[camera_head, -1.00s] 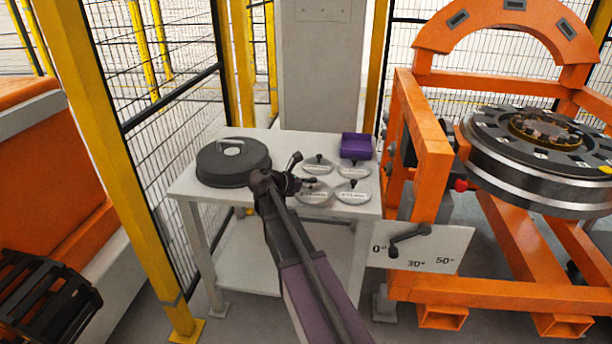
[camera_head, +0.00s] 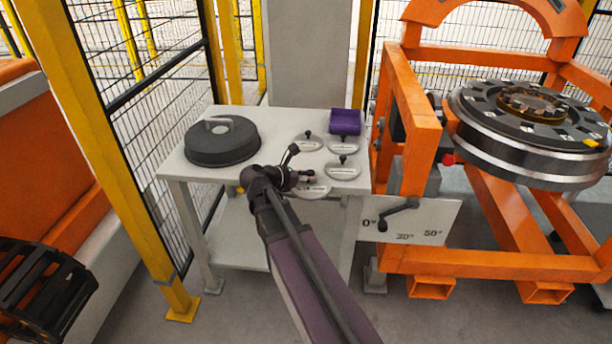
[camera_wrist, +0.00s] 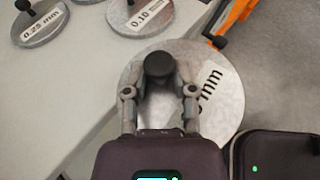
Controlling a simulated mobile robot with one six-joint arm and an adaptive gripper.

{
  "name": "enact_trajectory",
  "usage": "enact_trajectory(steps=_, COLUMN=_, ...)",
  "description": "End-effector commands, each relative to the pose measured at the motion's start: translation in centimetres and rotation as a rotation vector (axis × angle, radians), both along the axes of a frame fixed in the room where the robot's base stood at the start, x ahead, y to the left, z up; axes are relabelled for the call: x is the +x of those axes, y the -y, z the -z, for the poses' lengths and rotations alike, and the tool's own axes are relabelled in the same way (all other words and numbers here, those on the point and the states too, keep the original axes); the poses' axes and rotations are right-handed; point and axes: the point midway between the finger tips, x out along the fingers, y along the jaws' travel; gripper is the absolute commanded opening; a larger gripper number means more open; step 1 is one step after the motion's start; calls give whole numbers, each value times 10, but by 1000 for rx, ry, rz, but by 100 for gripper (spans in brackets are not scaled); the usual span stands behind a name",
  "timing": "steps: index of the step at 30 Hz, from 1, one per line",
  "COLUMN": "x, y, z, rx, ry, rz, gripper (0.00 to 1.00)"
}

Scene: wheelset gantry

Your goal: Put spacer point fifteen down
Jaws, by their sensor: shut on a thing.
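My gripper (camera_head: 306,178) is shut on the black knob (camera_wrist: 159,64) of a round grey spacer. The held spacer (camera_head: 314,191) is at the front edge of the white table; in the wrist view it (camera_wrist: 221,75) reaches past the edge, with floor beyond. Its label is partly hidden by a finger; only its end, with "mm", shows. I cannot tell its height over the table. Behind it are the spacer marked 0.10 (camera_wrist: 124,17), the spacer marked 0.25 mm (camera_wrist: 53,27) and another spacer (camera_head: 343,144), all with black knobs.
The orange frame (camera_head: 412,150) with a wheelset (camera_head: 520,150) stands close on the right. An angle plate with a lever (camera_head: 430,215) is beside the table.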

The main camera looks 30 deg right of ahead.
Motion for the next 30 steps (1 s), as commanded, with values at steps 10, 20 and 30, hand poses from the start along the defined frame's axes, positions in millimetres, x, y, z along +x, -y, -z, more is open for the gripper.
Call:
enact_trajectory(steps=10, x=0, y=0, z=-1, rx=-1, ry=0, rz=0, gripper=0)
enact_trajectory(steps=20, x=0, y=0, z=-21, rx=-1, ry=0, rz=0, gripper=0)
enact_trajectory(steps=30, x=0, y=0, z=-74, rx=-1, ry=0, rz=0, gripper=0)
